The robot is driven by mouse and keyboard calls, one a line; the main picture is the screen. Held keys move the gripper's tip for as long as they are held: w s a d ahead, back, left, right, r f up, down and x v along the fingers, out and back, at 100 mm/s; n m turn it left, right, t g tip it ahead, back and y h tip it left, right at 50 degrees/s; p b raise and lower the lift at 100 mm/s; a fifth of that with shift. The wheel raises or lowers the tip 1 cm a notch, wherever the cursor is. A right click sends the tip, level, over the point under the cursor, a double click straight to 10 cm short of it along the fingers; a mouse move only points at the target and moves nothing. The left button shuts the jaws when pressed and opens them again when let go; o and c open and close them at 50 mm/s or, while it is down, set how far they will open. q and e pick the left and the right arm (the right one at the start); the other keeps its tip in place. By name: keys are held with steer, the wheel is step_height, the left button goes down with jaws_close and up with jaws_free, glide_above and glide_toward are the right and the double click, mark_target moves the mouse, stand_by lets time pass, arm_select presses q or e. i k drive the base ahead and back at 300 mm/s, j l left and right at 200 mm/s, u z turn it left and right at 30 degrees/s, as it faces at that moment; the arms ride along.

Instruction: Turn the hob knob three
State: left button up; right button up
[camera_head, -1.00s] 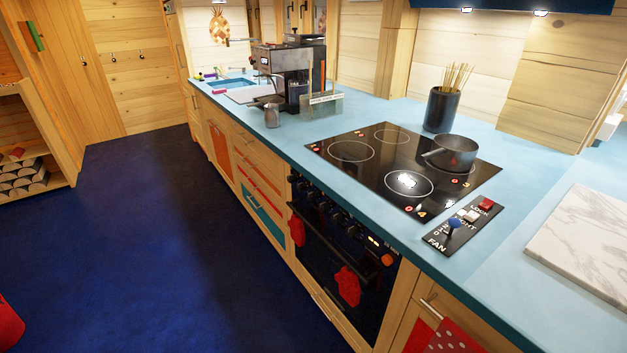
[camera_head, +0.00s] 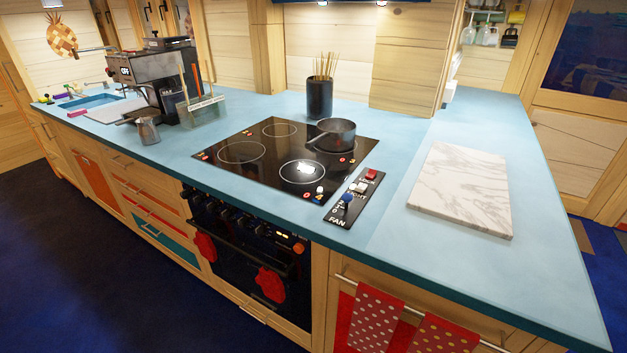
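The black glass hob (camera_head: 270,152) is set into the blue worktop, with several ring-marked zones. A row of dark knobs (camera_head: 228,213) runs along the top of the oven front below the hob. An orange knob or light (camera_head: 298,247) is at the right end of that row. I cannot read any number on the knobs, so I cannot tell which is three. Neither gripper is in view.
A marble board (camera_head: 462,188), a black pot of sticks (camera_head: 320,97), a metal jug (camera_head: 148,131) and a coffee machine (camera_head: 160,78) stand on the worktop (camera_head: 395,240). Floor (camera_head: 120,270) is clear.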

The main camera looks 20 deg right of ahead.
mark_target(210, 206)
steer(key=i+j+z, duration=0.2)
steer(key=j+z, duration=0.25)
steer(key=i+j+z, duration=0.15)
steer(key=j+z, duration=0.3)
steer(key=j, duration=0.25)
steer(key=j+z, duration=0.45)
steer(key=j, duration=0.2)
